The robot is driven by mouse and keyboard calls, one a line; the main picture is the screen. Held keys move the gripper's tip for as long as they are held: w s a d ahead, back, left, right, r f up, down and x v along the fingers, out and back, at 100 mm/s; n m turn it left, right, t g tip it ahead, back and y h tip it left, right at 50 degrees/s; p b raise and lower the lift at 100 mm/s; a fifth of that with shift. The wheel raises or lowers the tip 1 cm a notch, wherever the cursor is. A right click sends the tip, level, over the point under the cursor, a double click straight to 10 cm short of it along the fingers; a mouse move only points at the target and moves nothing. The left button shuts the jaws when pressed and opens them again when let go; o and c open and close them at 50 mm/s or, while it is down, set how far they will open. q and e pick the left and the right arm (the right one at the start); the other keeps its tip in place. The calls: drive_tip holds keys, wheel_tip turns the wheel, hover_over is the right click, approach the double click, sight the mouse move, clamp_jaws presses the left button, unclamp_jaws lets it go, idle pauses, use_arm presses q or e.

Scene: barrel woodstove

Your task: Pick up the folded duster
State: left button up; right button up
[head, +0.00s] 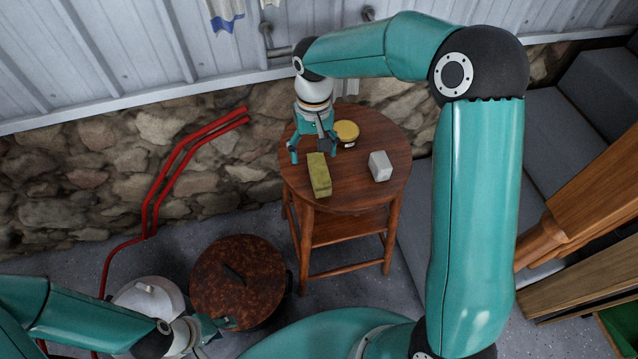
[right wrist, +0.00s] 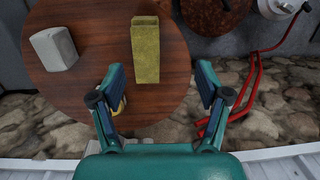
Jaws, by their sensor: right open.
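The folded duster (head: 319,175) is an olive-yellow oblong lying on the round wooden table (head: 352,200). In the right wrist view the duster (right wrist: 146,55) lies ahead of the fingers and between their lines. My right gripper (head: 313,151) is open and empty, pointing down above the table at the duster's far end. Its two dark-padded fingers (right wrist: 160,70) are apart in the wrist view; I cannot tell its exact height. My left gripper (head: 215,334) is low at the left, away from the table; its finger opening is unclear.
A pale grey block (head: 380,166) sits right of the duster and a yellow round tin (head: 347,131) sits behind it. A stone wall (head: 200,170) with red pipes (head: 165,185) stands behind. A rusty round lid (head: 238,282) is lower left of the table.

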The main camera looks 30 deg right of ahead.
wheel_tip(320, 180, up, 5)
hover_over(319, 169)
drive_tip(key=shift+t+h, duration=0.3)
drive_tip(key=shift+t, duration=0.1)
wheel_tip(319, 169, down, 11)
drive_tip(key=shift+a, duration=0.1)
drive_tip(key=shift+f, duration=0.55)
wheel_tip(319, 169, down, 4)
drive_tip(key=shift+f+p, duration=0.1)
drive_tip(key=shift+p, duration=0.45)
drive_tip(key=shift+c, duration=0.2)
drive_tip(key=c, duration=1.1)
